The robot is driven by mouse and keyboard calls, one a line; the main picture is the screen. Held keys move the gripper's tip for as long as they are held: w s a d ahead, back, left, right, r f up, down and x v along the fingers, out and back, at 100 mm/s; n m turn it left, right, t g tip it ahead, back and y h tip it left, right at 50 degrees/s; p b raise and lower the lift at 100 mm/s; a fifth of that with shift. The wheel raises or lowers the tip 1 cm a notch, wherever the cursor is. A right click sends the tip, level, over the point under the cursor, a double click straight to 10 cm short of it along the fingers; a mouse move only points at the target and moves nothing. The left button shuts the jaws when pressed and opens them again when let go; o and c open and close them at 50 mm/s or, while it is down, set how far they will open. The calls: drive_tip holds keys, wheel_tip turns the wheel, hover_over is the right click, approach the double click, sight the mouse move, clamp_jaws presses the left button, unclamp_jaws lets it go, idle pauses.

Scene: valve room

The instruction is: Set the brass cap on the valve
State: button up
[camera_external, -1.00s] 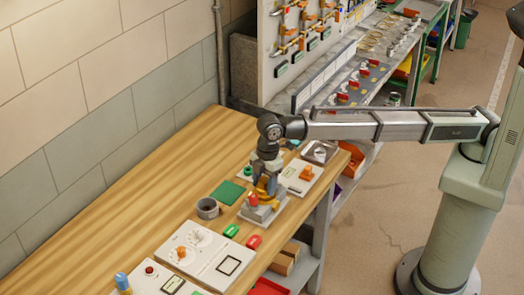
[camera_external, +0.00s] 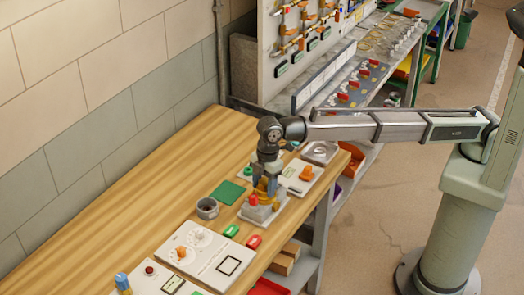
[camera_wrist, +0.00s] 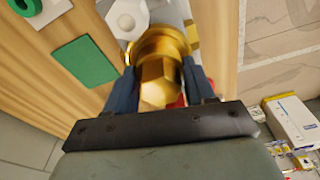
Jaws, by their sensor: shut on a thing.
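The brass cap (camera_wrist: 160,80) has a hexagonal end and a round, wider rim, and fills the middle of the wrist view. My gripper (camera_wrist: 160,72) is shut on it, with one blue-grey finger on each side. In the external view my gripper (camera_external: 266,186) points down over the grey valve (camera_external: 260,212), which stands on a pale plate near the table's right edge. The valve also shows past the cap in the wrist view (camera_wrist: 127,18). The cap is at the valve's top; I cannot tell whether it is seated, since the cap hides the contact.
A green square mat (camera_external: 228,192) and a grey cup (camera_external: 207,208) lie left of the valve. A green piece (camera_external: 231,230) and a red piece (camera_external: 254,242) lie in front. A panel with an orange knob (camera_external: 306,173) is behind right. The table's left side is clear.

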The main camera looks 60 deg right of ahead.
drive_tip(key=o, duration=1.3)
drive_tip(key=shift+r, duration=0.15)
drive_tip(key=shift+r, duration=3.85)
